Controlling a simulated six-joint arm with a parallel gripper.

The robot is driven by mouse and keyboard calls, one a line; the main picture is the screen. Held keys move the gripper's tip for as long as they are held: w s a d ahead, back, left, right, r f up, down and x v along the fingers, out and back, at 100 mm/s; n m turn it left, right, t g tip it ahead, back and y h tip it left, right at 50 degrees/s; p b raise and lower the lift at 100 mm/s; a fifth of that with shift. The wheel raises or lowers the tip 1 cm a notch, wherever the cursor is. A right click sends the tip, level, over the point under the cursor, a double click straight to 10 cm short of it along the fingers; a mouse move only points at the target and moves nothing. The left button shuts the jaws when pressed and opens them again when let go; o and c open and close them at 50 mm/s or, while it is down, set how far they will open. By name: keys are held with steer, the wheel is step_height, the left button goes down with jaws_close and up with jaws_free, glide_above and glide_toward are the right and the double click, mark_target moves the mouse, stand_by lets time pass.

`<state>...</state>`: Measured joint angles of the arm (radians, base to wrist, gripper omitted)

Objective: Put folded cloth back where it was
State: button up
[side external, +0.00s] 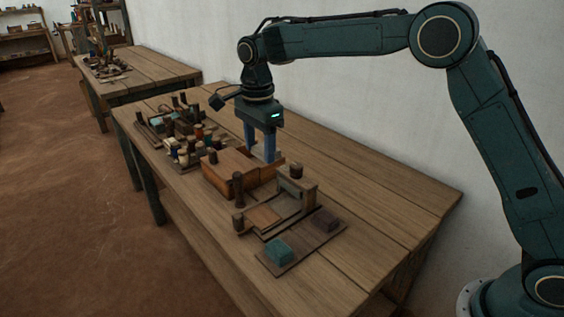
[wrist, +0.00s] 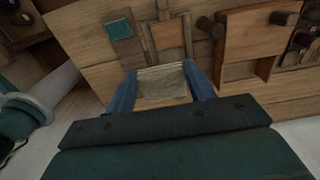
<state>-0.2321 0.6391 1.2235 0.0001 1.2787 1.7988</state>
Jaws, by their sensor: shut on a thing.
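My gripper (side external: 260,152) points down over the work table, its blue fingers beside the back of a wooden box. In the wrist view, the fingers (wrist: 162,78) stand on either side of a pale tan, layered-looking block, which I take to be the folded cloth (wrist: 162,88); my gripper is shut on it. The side view does not show the cloth clearly, and I cannot tell whether it touches anything below. A teal folded-looking block (side external: 279,249) lies on a dark mat at the near end; it also shows in the wrist view (wrist: 119,29).
The brown wooden box (side external: 222,181) with an upright dark peg stands close to my fingers. A small wooden frame (side external: 291,188) is beside it. Several spools and pegs (side external: 190,140) crowd the far left. The table's wall side (side external: 370,195) is clear.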

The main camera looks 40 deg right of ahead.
glide_above(298, 243)
steer(key=shift+f, duration=0.4)
step_height(298, 243, down, 16)
steer(key=shift+r, duration=0.15)
stand_by(0.6)
steer(key=shift+f, duration=2.15)
steer(key=shift+f, duration=0.1)
steer(key=o, duration=1)
